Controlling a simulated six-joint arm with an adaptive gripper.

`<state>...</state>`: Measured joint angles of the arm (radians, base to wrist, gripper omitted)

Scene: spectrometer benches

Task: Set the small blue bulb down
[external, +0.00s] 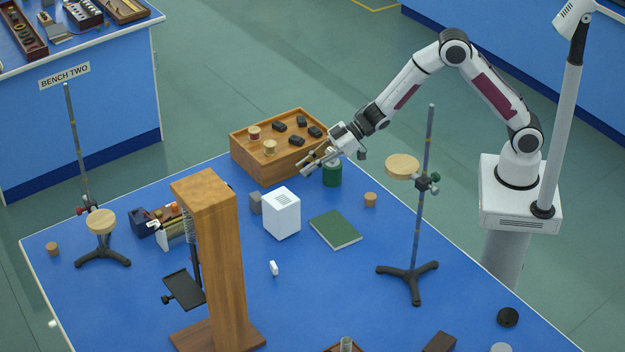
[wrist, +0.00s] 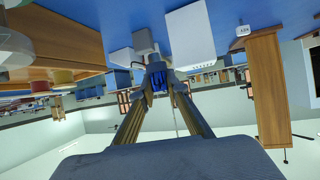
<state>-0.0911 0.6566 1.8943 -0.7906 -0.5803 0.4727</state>
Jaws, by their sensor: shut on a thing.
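My gripper (external: 316,162) is in the external view, at the near right corner of the wooden box and close above the dark green cylinder (external: 332,175). In the external view the bulb is too small or hidden to make out. The blue bench top (external: 300,300) lies below.
The wooden box (external: 265,176) holds spools and black pieces. A white box (external: 281,213), grey block (external: 255,203), green book (external: 335,229) and cork (external: 370,200) stand nearby. A wooden tower (external: 215,260) and a stand (external: 415,270) rise high. Bench front centre is fairly clear.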

